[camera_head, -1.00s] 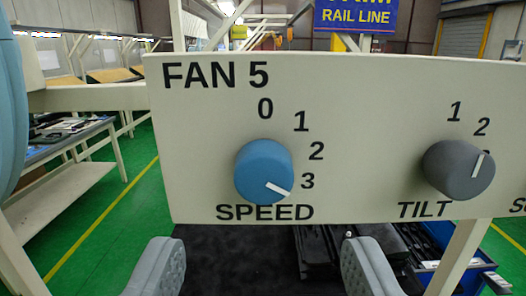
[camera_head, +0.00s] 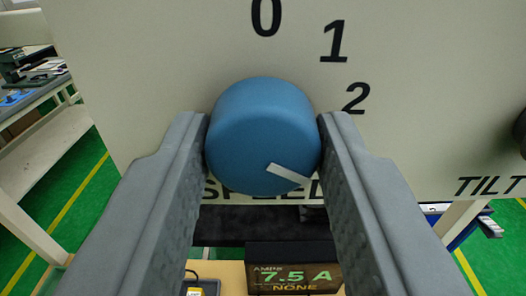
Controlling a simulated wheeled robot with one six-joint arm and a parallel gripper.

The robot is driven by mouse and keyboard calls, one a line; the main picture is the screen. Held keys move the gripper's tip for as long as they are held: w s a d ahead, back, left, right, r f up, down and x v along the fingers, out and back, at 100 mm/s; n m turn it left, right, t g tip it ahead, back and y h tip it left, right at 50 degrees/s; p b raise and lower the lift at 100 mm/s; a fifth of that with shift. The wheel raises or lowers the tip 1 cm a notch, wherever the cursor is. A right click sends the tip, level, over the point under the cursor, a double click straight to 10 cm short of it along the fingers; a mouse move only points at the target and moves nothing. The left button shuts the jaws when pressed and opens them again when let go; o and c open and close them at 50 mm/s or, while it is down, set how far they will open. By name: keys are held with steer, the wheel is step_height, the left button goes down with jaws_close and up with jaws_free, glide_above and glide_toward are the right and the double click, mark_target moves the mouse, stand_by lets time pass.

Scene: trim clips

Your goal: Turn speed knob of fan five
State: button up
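The blue speed knob (camera_head: 262,125) of fan five sits in the middle of the view on a cream panel (camera_head: 165,50). Its white pointer mark (camera_head: 288,174) points to the right and slightly down. The printed numbers 0, 1 and 2 show above and right of it; the 3 is hidden behind my right finger. My gripper (camera_head: 263,130) has one grey finger on each side of the knob, both against its sides, so it looks shut on the knob. The word SPEED below is partly covered by the knob and fingers.
The TILT label (camera_head: 490,186) shows at the right, with the edge of a dark knob (camera_head: 520,132) above it. Below the panel a display (camera_head: 294,277) reads 7.5 A and NONE. A workbench (camera_head: 45,110) stands at the left on green floor.

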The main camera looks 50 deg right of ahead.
steer(key=c, duration=0.3)
steer(key=shift+c, duration=0.2)
steer(key=n, duration=0.3)
steer(key=shift+n, duration=2.3)
steer(key=o, duration=1)
